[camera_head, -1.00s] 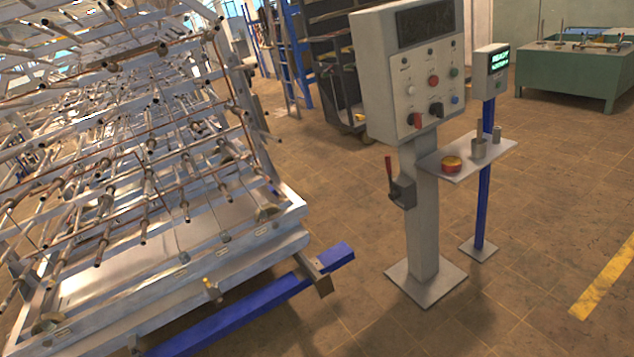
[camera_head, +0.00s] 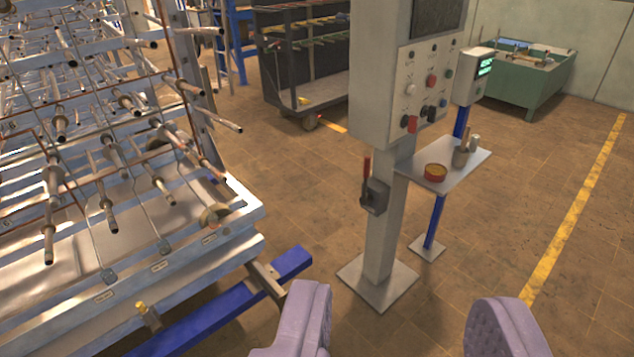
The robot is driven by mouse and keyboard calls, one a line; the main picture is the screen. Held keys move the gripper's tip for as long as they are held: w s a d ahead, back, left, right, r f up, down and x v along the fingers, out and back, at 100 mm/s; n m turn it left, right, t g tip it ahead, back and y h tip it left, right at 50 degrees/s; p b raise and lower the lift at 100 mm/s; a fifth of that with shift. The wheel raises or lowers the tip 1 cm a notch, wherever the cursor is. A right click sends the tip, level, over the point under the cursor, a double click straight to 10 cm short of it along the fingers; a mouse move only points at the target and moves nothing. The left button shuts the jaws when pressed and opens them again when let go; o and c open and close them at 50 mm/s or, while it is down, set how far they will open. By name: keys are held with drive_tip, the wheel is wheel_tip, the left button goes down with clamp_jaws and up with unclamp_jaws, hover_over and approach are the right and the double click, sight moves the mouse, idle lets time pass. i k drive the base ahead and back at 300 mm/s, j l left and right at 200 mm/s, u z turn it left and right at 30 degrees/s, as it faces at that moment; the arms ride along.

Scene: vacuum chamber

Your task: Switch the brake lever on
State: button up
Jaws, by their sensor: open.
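The brake lever (camera_head: 366,176) has a red handle pointing up from a dark grey box (camera_head: 375,197) on the side of the control post (camera_head: 384,240). It stands near the middle of the view. My gripper (camera_head: 400,325) is open and empty at the bottom edge, with two purple padded fingers set wide apart. The fingers are in front of and below the lever in the picture, apart from it. The lever and its box are not covered by the fingers.
A control panel (camera_head: 400,120) with buttons tops the post. A small shelf (camera_head: 460,172) holding a red-yellow tin sticks out to its right. A metal rack (camera_head: 130,225) with many rods fills the left, with a blue beam (camera_head: 230,305) below. Floor is open at right.

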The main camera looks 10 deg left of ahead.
sight(366, 199)
drive_tip(key=i+u, duration=0.15)
drive_tip(key=i, duration=0.35)
drive_tip(key=i+u, duration=0.1)
drive_tip(key=i, duration=0.4)
drive_tip(key=i+l+u, duration=0.15)
drive_tip(key=i, duration=0.35)
drive_tip(key=i+l+u, duration=0.1)
drive_tip(key=i, duration=0.35)
drive_tip(key=i+l+u, duration=0.15)
drive_tip(key=i, duration=0.35)
drive_tip(key=i+l+u, duration=0.1)
drive_tip(key=i+l, duration=0.25)
drive_tip(key=i+l+u, duration=0.15)
drive_tip(key=i+l, duration=0.15)
drive_tip(key=i, duration=0.25)
